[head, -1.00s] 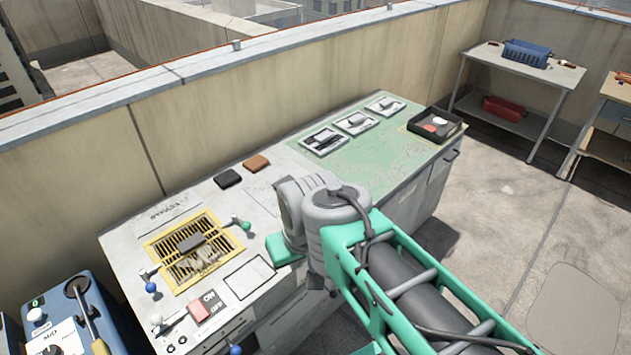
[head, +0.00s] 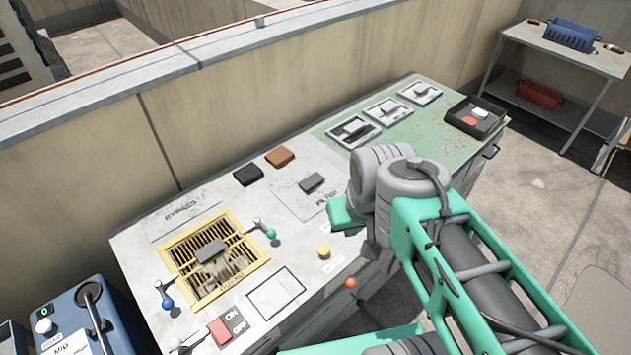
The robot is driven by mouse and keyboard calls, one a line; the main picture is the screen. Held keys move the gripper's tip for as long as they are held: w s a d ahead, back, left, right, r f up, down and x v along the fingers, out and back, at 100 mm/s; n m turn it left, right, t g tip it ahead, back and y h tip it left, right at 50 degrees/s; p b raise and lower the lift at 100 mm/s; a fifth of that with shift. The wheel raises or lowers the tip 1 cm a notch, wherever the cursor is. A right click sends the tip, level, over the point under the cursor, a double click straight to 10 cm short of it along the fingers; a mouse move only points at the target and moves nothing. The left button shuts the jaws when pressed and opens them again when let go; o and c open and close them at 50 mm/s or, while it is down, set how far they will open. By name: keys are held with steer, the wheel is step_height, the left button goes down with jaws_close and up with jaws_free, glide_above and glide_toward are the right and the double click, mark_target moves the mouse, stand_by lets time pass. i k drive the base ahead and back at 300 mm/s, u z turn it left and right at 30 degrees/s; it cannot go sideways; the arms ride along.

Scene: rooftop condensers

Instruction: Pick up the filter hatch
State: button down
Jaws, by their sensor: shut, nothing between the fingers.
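The filter hatch (head: 288,188) is a light grey, scuffed plate lying on the bench top, right of the yellow grille. My gripper's fingers do not show; nothing is seen touching the handle.
The yellow grille (head: 258,243) has a grey handle and levers with blue and green knobs beside it. A black block (head: 248,175) and a brown block (head: 280,157) lie behind the hatch. A dark tray (head: 487,126) stands at the bench's far right. A wall runs behind.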

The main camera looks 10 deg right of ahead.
mark_target(306, 191)
steer(key=k, duration=0.5)
steer(key=z, duration=1.45)
steer(key=i, duration=0.75)
steer(key=u, duration=3)
